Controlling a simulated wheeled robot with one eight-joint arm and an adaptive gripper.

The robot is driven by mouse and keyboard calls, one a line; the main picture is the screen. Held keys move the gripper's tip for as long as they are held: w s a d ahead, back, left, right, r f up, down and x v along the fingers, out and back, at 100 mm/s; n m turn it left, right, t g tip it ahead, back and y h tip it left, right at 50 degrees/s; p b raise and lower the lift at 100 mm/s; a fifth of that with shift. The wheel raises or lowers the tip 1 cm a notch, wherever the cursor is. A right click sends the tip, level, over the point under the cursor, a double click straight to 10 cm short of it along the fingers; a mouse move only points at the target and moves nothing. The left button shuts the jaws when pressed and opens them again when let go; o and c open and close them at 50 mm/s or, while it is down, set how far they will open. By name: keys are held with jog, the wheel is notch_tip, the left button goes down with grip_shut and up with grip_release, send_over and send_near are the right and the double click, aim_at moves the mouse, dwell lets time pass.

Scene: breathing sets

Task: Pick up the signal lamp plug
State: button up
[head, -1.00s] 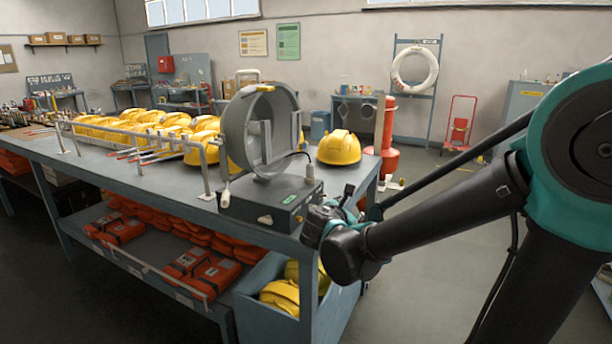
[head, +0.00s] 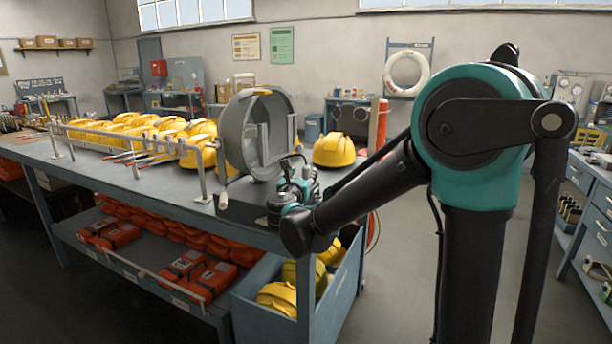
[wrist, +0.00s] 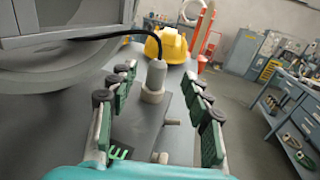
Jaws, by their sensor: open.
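In the wrist view, the signal lamp plug (wrist: 156,76) is a grey cylinder with a black cable from its top. It stands on a pale round fitting on the dark box (wrist: 140,125). In the head view, my gripper (head: 298,182) is over the box (head: 243,212) at the bench corner and hides the plug. The large grey round lamp housing (head: 236,140) stands behind the box.
A yellow helmet (head: 334,151) sits on the bench right behind the gripper. More yellow helmets (head: 150,126) fill a railed area to the left. A pale connector (head: 223,201) hangs at the box's left side. The floor to the right is open before another workbench (head: 596,190).

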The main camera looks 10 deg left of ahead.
aim_at(306, 167)
jog(key=w, duration=0.7)
jog(key=shift+w+d+f, duration=0.1)
jog(key=shift+d+f, duration=0.05)
jog(key=shift+d, duration=0.15)
grip_shut()
